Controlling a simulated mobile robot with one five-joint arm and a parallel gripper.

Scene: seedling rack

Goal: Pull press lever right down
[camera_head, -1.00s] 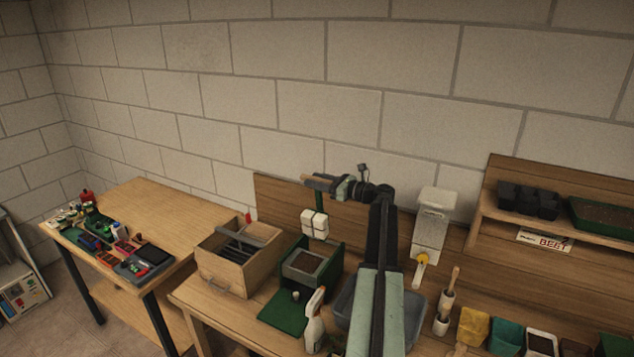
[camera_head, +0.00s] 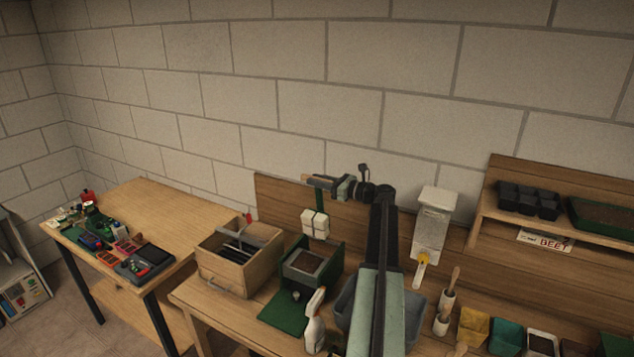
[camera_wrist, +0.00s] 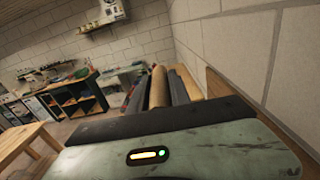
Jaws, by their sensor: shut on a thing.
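The soil press has a dark green box frame (camera_head: 333,268) on the bench, with a white block (camera_head: 315,223) hanging above its open soil box on a green upright. The press lever (camera_head: 313,181) is a wooden bar at the top, roughly level. My gripper (camera_head: 335,186) is shut on it from the right, at the height of the upright's top. In the wrist view the wooden lever (camera_wrist: 158,88) runs between my gripper's dark fingers (camera_wrist: 160,92). The lever's pivot is hidden behind my gripper.
A wooden box (camera_head: 240,262) stands left of the press. A spray bottle (camera_head: 314,322) is in front, and a grey tub (camera_head: 350,305) is right, partly behind my arm. A white dispenser (camera_head: 432,228) is on the back board. The wall is close behind my gripper.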

